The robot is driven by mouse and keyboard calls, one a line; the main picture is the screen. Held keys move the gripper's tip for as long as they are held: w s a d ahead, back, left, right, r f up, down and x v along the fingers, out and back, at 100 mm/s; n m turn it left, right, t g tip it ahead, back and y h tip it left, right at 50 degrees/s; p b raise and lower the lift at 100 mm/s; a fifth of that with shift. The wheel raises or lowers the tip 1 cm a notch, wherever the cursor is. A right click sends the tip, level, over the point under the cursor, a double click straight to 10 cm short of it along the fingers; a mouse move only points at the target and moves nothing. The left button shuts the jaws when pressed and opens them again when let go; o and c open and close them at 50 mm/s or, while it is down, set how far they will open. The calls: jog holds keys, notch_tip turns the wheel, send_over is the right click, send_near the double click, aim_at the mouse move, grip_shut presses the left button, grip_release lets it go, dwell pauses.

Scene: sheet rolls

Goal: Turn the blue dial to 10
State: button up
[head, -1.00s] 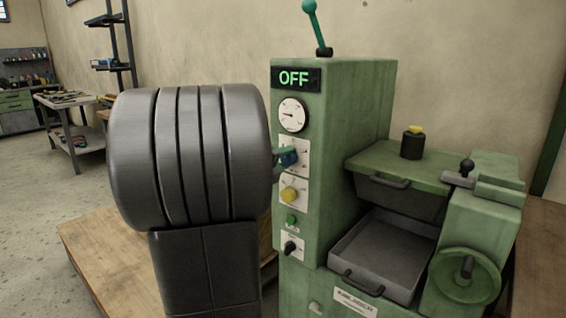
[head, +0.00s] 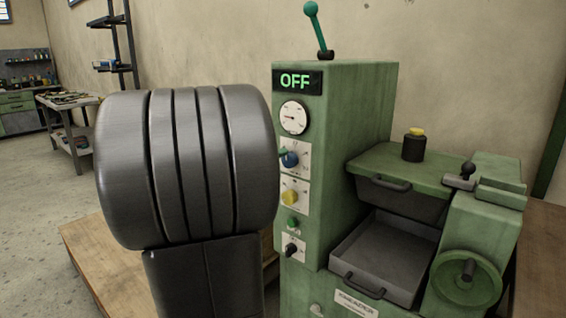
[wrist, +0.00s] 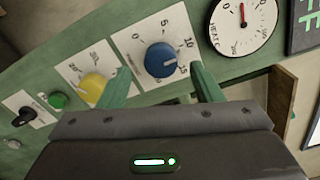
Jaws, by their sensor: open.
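The blue dial (head: 290,159) sits on a white scale plate on the front of the green machine, below the round gauge. In the wrist view the blue dial (wrist: 160,60) shows a short white mark pointing right, between 10 and 15 as far as I can tell. My gripper (wrist: 160,75) is open, with one green finger on each side of the dial's lower part and apart from it. In the head view my arm hides most of the gripper; only a green fingertip (head: 283,154) shows at the dial's left edge.
Below the dial are a yellow dial (head: 290,197), a green button (head: 292,223) and a black switch (head: 291,249). The gauge (head: 294,117) is above, under a display (head: 297,81) reading OFF. A green lever (head: 318,28) stands on top. A grey tray (head: 385,258) is at right.

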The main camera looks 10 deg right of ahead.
aim_at(286, 161)
jog(key=v, duration=1)
jog(key=shift+p, duration=0.4)
jog(key=b+x, duration=0.1)
jog(key=x, duration=1.2)
jog(key=shift+w+d, duration=0.25)
